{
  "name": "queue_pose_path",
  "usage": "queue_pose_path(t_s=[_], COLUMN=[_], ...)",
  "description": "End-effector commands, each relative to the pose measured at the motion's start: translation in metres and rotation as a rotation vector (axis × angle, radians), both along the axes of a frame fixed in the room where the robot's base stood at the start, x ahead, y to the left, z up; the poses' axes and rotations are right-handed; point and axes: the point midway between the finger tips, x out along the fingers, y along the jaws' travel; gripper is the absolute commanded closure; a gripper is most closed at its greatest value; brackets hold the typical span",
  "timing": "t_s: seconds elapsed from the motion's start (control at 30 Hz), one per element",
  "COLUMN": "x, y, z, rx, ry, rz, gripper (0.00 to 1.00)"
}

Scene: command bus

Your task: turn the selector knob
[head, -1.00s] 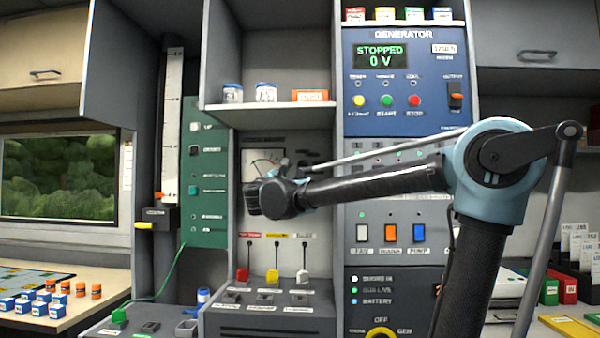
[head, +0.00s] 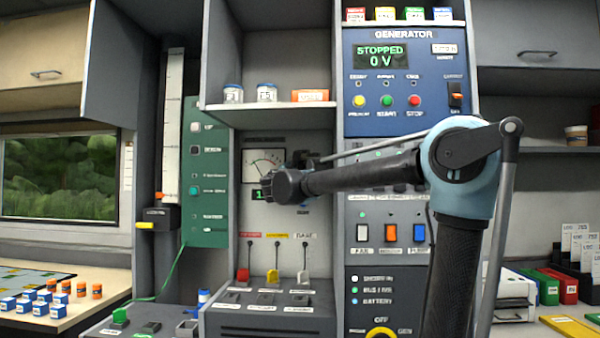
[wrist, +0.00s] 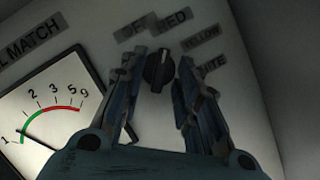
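The selector knob (wrist: 158,70) is a small dark round knob with a pale pointer mark in the wrist view. Its mark points up, roughly toward the RED label (wrist: 172,20); the exact setting is hard to read. OFF, YELLOW and WHITE labels also surround it. My gripper (wrist: 162,68) is open, with one finger on each side of the knob. The left finger looks very close to it; I cannot tell whether either touches. In the head view my wrist is in front of the meter panel and hides the knob.
A needle meter (head: 263,163) is left of the knob; it also shows in the wrist view (wrist: 45,110). A shelf (head: 275,112) with jars overhangs the panel. Below are several coloured levers (head: 272,276). The generator panel (head: 404,85) and rocker switches (head: 391,233) are to the right.

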Motion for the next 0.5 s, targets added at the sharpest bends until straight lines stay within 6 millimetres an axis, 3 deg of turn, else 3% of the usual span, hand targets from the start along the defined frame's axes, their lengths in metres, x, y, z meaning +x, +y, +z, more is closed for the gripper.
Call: queue_pose_path(t_s=[0.07,0.2,0.5], x=[-0.0001,-0.0002,-0.0002], y=[-0.0001,-0.0002,0.0003], z=[0.0000,-0.0001,-0.0003], rx=[0.000,0.000,0.009], ry=[0.000,0.000,0.000], rz=[0.000,0.000,0.000], gripper=[0.72,1.00,1.00])
